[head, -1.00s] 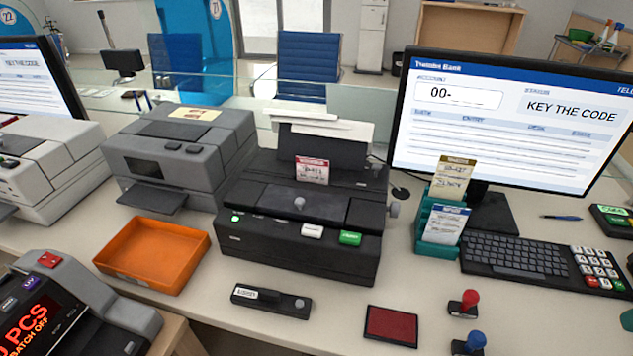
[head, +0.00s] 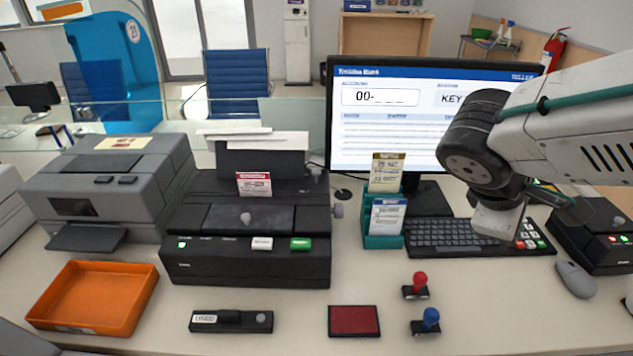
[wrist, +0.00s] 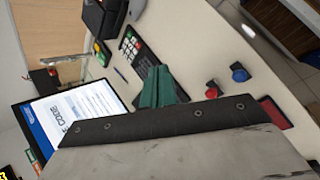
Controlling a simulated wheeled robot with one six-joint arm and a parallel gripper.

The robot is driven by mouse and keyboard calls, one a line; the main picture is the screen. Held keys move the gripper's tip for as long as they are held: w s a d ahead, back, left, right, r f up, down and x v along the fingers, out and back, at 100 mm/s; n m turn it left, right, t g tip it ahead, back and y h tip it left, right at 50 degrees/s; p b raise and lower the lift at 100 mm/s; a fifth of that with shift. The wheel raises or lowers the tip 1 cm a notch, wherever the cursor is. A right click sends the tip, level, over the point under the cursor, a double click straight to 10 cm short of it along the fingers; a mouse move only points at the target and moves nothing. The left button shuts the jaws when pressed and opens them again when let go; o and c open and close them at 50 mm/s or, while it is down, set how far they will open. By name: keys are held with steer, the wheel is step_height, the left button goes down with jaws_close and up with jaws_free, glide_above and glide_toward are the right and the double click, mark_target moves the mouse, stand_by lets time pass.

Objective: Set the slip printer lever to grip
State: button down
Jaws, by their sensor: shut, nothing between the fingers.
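The black slip printer (head: 245,262) stands left of centre in the head view, with paper sheets and a red-headed card at its back. My gripper (head: 498,218) hangs over the keyboard and keypad at the right, well apart from the printer. The printer does not show in the wrist view.
Red (head: 417,285) and blue (head: 427,321) stamps and a red ink pad (head: 354,321) lie in front. An orange tray (head: 140,320) is at left.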

steer(key=w+a+f+n+t, duration=0.3)
steer(key=w+a+n+t, duration=0.5)
steer(key=w+a+n, duration=0.5)
steer(key=a+f+n+t+y, duration=0.1)
steer(key=a+f+n+y, duration=0.1)
steer(key=a+n, duration=0.2)
steer(key=a+f+n+t+y, duration=0.1)
steer(key=a+f+n+y, duration=0.1)
steer(key=a+n, duration=0.2)
steer(key=a+f+n+t+y, duration=0.2)
steer(key=a+n, duration=0.3)
steer(key=a, duration=0.3)
steer(key=shift+s+a+y, duration=0.4)
steer(key=shift+y, duration=0.1)
